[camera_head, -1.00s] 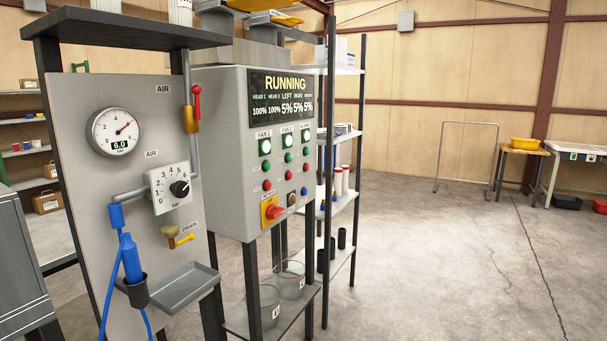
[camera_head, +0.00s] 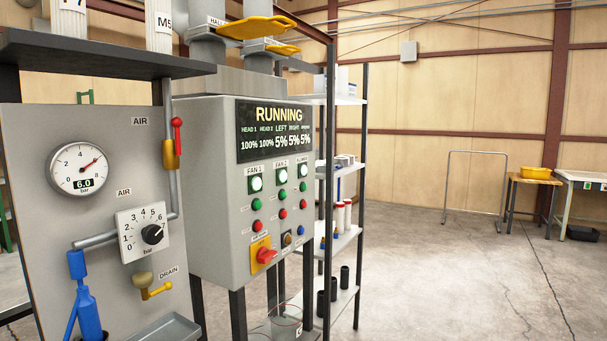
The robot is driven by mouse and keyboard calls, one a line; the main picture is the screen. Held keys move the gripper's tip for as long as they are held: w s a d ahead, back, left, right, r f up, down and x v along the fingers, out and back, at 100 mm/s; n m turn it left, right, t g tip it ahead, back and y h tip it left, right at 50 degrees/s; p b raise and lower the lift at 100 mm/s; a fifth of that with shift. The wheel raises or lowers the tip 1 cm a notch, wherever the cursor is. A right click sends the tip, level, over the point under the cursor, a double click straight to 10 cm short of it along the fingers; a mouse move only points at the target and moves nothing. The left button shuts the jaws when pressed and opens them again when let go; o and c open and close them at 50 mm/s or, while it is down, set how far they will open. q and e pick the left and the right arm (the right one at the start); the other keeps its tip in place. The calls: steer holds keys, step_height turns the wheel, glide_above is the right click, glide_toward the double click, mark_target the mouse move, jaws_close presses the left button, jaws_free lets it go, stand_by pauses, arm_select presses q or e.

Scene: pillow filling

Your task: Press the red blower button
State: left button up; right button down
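The grey control box (camera_head: 210,215) is left of centre, its button face turned toward the right. The blower column is the rightmost of three columns on that face. It has a lit white-green lamp (camera_head: 303,171), a green button (camera_head: 304,187) and the small red blower button (camera_head: 303,204) below that. The label above this column is small and hard to read. Fan 1 and Fan 2 have their own red buttons, (camera_head: 258,226) and (camera_head: 282,214). The display (camera_head: 275,130) reads RUNNING. Neither of my grippers is in view.
A red rotary switch on a yellow plate (camera_head: 264,254) and a blue button (camera_head: 301,230) sit lower on the box. The air panel (camera_head: 60,225) with gauge, knob and drain valve stands at left. A shelf rack (camera_head: 345,240) stands behind the box. The floor at right (camera_head: 440,280) is clear.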

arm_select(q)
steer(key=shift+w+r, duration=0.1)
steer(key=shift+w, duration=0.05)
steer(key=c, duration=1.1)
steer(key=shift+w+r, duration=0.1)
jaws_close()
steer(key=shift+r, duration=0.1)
